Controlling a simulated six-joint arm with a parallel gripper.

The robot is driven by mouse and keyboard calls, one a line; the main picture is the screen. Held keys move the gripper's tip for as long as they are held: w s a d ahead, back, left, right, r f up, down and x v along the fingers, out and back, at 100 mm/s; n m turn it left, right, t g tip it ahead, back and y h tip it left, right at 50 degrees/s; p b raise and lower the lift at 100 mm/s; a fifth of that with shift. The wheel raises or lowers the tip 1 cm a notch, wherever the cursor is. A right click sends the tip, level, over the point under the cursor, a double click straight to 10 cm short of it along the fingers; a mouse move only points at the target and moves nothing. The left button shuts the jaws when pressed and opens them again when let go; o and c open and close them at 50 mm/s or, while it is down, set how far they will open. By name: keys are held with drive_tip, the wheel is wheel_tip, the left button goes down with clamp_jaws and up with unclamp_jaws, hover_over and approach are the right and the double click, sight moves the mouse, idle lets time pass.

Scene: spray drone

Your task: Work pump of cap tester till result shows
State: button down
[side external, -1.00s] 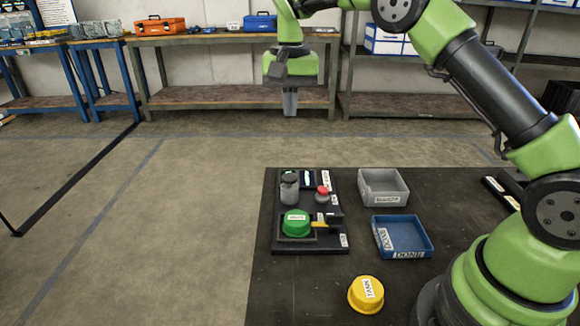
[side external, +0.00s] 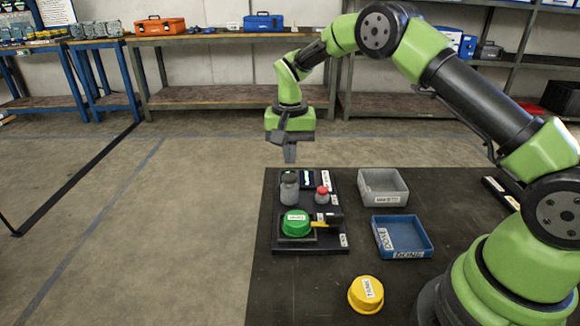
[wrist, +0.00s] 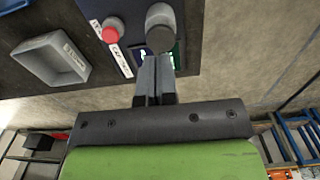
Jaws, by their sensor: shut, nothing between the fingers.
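The cap tester (side external: 282,243) is a black board on the dark table. A grey pump (side external: 289,188) with a dark round top stands at its back left; it also shows in the wrist view (wrist: 160,40). A red-topped grey post (side external: 322,194) stands to its right. A small dark screen (side external: 308,179) lies behind; my fingers partly hide it in the wrist view, and I cannot read it. A green cap (side external: 296,223) sits at the tester's front beside a yellow-and-black part. My gripper (side external: 290,157) is shut and empty, above the pump and apart from it, pointing down.
A grey tray (side external: 383,201) and a blue tray (side external: 421,254) marked DONE stand right of the tester. A yellow cap (side external: 366,295) lies at the front. The table between tester and yellow cap is clear. Workbenches stand far behind.

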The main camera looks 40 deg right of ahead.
sight(290, 177)
drive_tip(key=shift+f, duration=1.8)
drive_tip(key=shift+f, duration=1.1)
drive_tip(key=shift+r, duration=0.1)
wheel_tip(290, 177, up, 14)
drive_tip(key=shift+r, duration=0.15)
drive_tip(key=shift+w, duration=0.1)
